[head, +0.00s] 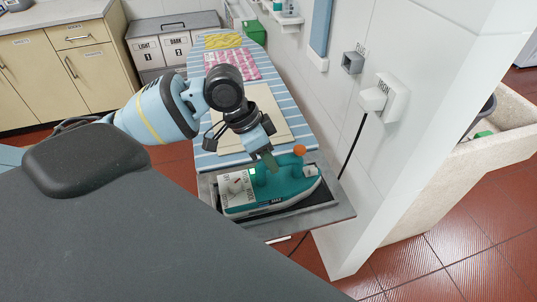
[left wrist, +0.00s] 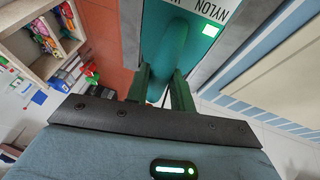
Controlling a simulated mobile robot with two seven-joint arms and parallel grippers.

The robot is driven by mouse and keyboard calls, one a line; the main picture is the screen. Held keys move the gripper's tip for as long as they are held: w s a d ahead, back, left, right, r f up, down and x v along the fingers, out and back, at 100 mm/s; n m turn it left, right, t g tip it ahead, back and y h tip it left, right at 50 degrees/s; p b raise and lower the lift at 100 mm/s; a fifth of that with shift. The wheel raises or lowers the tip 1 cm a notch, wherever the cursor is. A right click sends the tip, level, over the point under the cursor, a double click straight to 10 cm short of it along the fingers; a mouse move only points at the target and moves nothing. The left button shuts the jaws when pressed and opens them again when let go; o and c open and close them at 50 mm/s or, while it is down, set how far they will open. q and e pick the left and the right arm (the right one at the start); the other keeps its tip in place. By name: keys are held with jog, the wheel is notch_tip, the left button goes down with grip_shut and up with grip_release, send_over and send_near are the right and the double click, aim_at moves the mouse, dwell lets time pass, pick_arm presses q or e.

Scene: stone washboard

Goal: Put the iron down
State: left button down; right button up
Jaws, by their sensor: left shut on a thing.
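A teal iron (head: 290,187) with a white dial panel and an orange knob is over the grey metal rest plate (head: 335,214) at the near end of the ironing board. It looks level, but I cannot tell whether its sole touches the plate. My left gripper (head: 268,163) comes down from above and is shut on the iron's handle. In the left wrist view the fingers of the left gripper (left wrist: 162,85) are on either side of the teal handle of the iron (left wrist: 165,45), and a green light glows beside it. My right gripper is not in view.
The striped ironing board (head: 207,150) carries a beige cloth (head: 264,100), a pink cloth (head: 232,66) and a yellow cloth (head: 222,40). A black cord hangs from a wall plug (head: 374,99) close right of the plate.

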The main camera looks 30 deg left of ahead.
pick_arm(q)
jog(key=c, duration=1.2)
grip_release()
jog(key=v, duration=1.2)
jog(key=shift+p, duration=0.45)
